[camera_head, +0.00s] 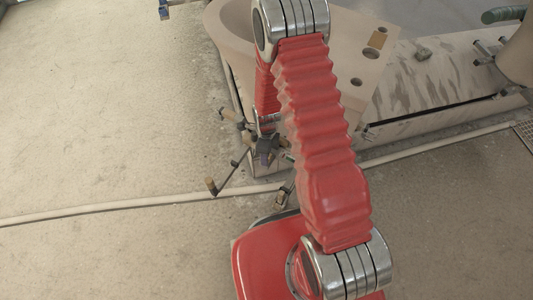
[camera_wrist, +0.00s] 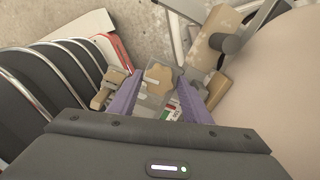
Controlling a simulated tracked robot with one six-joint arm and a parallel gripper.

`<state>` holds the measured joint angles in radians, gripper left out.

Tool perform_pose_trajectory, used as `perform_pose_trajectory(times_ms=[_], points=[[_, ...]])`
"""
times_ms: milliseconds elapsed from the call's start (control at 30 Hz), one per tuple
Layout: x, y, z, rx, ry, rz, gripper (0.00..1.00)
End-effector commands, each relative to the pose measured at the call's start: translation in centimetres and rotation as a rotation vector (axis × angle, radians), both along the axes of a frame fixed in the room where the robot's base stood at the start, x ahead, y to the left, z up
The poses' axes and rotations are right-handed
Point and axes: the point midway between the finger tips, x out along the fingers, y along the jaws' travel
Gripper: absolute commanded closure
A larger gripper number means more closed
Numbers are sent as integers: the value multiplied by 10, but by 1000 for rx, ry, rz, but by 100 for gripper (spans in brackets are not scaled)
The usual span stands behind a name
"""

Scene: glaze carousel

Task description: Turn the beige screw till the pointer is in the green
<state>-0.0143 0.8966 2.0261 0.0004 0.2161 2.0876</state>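The beige screw (camera_wrist: 159,78) has a lobed head and shows in the middle of the wrist view. My gripper (camera_wrist: 160,84) has two purple fingers, one on each side of the screw. The fingers stand apart with narrow gaps to the head, so it looks open; contact is not clear. Below the screw a small gauge label (camera_wrist: 172,113) shows white, red and green, partly hidden by the right finger. I cannot make out the pointer. In the head view my gripper (camera_head: 266,156) is small and dark beside the stand, and the screw cannot be made out.
A beige block (camera_wrist: 208,48) on a grey fitting and a large pale rounded body (camera_wrist: 285,100) are close on the right. A pale hose (camera_head: 130,207) crosses the floor. The floor at left is clear.

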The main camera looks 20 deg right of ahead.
Motion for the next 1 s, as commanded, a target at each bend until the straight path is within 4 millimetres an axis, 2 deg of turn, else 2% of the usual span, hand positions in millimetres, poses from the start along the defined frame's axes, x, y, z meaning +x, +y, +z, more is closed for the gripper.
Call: perform_pose_trajectory(times_ms=[167,567,1000], points=[[-1,0,0,0,1,0,45],[-1,0,6,0,2,1,45],[0,0,54,0,0,1,45]])
